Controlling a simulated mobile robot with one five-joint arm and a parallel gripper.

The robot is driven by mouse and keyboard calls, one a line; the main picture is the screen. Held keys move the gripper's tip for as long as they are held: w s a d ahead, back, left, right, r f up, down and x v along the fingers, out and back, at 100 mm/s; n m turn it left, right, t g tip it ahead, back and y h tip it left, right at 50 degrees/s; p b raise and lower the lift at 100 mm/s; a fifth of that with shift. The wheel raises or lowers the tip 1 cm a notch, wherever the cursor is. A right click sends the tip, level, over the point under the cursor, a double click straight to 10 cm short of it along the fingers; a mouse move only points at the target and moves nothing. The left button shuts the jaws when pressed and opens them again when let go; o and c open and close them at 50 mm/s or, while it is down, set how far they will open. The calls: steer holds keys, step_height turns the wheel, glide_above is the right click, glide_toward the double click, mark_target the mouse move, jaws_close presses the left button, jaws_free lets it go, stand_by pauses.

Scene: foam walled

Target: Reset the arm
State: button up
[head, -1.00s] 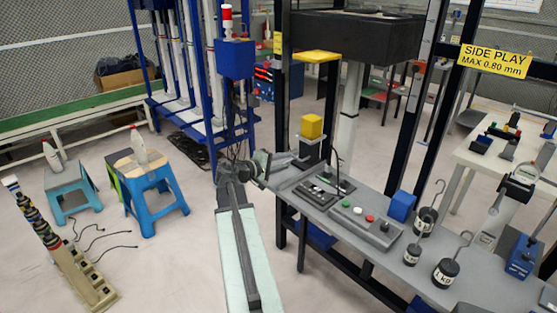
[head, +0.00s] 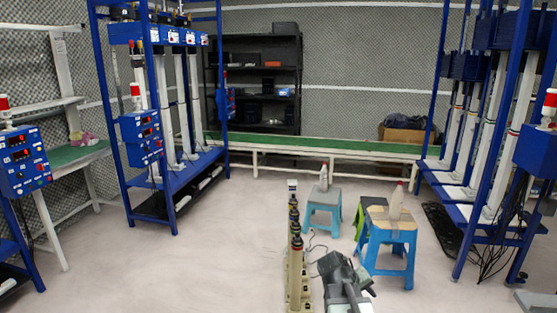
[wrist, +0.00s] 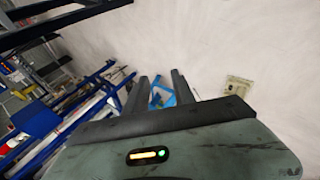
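My gripper (head: 345,272) shows low in the head view, a dark grey shape in front of the blue stool with the tan top (head: 390,240). In the wrist view its two dark fingers (wrist: 160,88) stand apart with nothing between them but floor and part of a blue thing beyond. The gripper is open and empty. The rest of my arm runs down out of the bottom of the head view.
A post with dark rings on a power strip (head: 297,255) stands just left of my gripper. A smaller blue stool (head: 322,212) with a bottle is behind. Blue racks (head: 170,185) stand left and right. Floor (head: 200,265) at the left is clear.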

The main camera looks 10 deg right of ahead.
steer(key=s+a+f+g+y, duration=0.15)
steer(key=s+a+y, duration=0.25)
steer(key=a, duration=0.6)
steer(key=s+a+f+g+y, duration=0.1)
steer(key=s+a+f+y, duration=0.25)
steer(key=a, duration=0.55)
step_height(320, 180, up, 17)
steer(key=p, duration=1.7)
steer(key=shift+w+m, duration=0.15)
steer(key=shift+m, duration=0.25)
